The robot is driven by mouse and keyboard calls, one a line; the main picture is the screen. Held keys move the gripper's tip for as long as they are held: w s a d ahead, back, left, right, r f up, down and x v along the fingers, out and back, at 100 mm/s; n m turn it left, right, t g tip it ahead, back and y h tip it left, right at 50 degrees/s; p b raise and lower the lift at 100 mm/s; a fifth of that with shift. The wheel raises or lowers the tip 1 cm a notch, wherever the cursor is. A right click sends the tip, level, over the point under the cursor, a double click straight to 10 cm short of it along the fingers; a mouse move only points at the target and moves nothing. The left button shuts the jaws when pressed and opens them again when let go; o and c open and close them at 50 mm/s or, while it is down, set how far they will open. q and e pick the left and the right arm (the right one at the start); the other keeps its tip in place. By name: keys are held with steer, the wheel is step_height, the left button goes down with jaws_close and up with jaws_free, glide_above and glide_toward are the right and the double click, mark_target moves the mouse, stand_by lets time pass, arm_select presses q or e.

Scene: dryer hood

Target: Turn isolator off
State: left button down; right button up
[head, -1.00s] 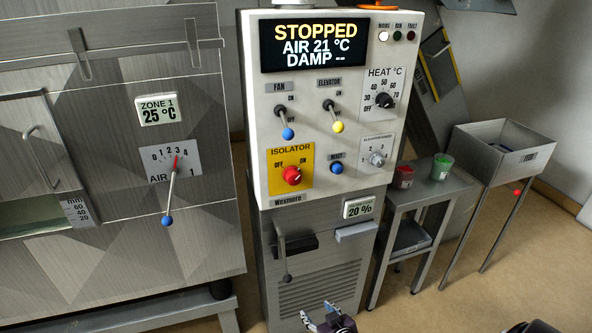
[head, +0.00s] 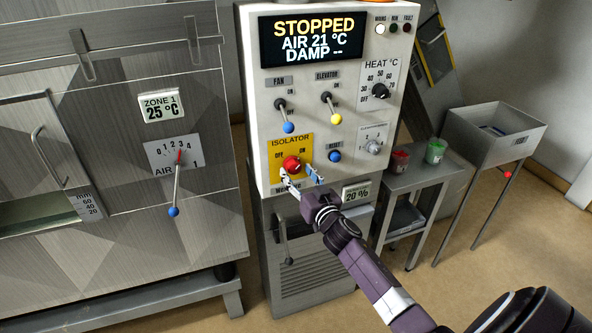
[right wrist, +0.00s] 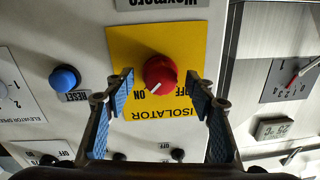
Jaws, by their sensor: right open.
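The isolator is a red rotary knob (head: 291,164) on a yellow plate (head: 277,152) on the white control panel (head: 262,110). In the right wrist view the same knob (right wrist: 160,73) appears upside down, its white mark pointing toward the ON label. My right gripper (head: 301,175) is open at the knob in the head view. In the right wrist view its blue-padded fingers (right wrist: 160,88) stand on either side of the knob, with gaps between pads and knob. My left gripper is not in view.
A blue reset button (head: 335,156) sits just right of the isolator. Fan (head: 281,107) and elevator (head: 328,100) levers are above it. The display (head: 312,40) reads STOPPED. A side table (head: 425,172) with red and green cups stands to the right.

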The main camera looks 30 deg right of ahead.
steer(key=shift+w+d, duration=0.1)
steer(key=shift+w, duration=0.6)
steer(key=shift+c, duration=0.6)
steer(key=c, duration=1)
steer(key=shift+c, duration=0.2)
